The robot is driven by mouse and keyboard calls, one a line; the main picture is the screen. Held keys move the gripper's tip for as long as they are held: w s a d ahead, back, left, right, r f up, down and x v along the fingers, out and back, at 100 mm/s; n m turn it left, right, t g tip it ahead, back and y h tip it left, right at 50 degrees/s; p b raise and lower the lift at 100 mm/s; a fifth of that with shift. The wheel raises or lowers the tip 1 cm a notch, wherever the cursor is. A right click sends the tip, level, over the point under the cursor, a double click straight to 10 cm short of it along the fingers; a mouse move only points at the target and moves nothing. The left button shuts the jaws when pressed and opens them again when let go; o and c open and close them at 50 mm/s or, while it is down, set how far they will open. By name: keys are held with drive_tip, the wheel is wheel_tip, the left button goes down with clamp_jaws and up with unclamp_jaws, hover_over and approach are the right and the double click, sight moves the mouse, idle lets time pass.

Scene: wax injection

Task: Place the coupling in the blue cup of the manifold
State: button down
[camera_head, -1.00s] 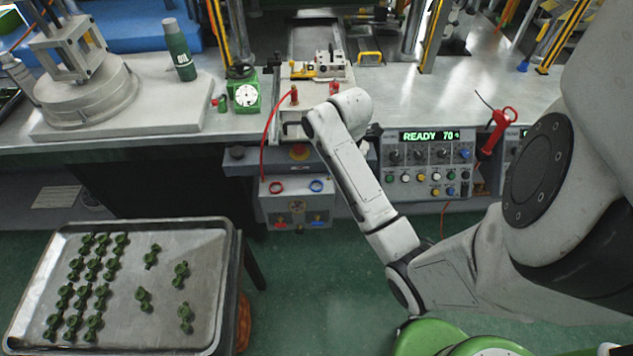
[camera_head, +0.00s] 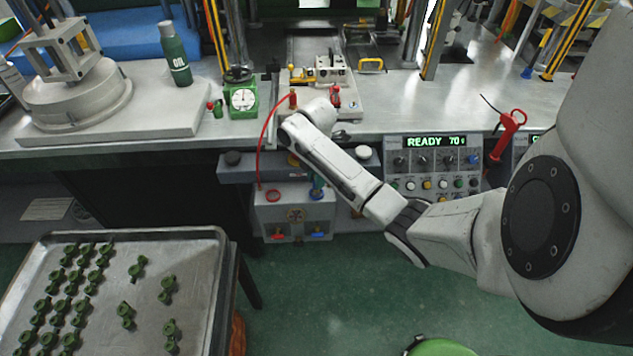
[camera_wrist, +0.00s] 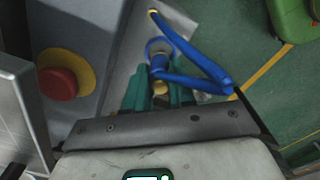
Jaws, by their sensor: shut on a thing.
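The manifold (camera_head: 275,219) is the pale box under the bench front, with a red cup (camera_head: 273,195) on its top. The blue cup (camera_wrist: 152,43) shows as a blue ring in the wrist view. In the head view my gripper (camera_head: 318,183) is at the blue cup's place and largely hides it. In the wrist view my gripper (camera_wrist: 157,82) has its teal fingers shut on the coupling (camera_wrist: 160,87), a brass-coloured end joined to a blue hose (camera_wrist: 199,60). The coupling is beside or over the blue cup; I cannot tell whether it is seated.
A red emergency button (camera_wrist: 60,85) on a yellow plate is left of my gripper in the wrist view. The control panel (camera_head: 432,168) reads READY. A tray (camera_head: 205,275) of green parts is at lower left. A red hose (camera_head: 263,145) hangs from the bench.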

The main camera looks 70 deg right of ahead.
drive_tip(key=shift+f, duration=0.95)
drive_tip(key=shift+f, duration=0.1)
drive_tip(key=c, duration=1)
unclamp_jaws()
drive_tip(key=shift+o, duration=0.2)
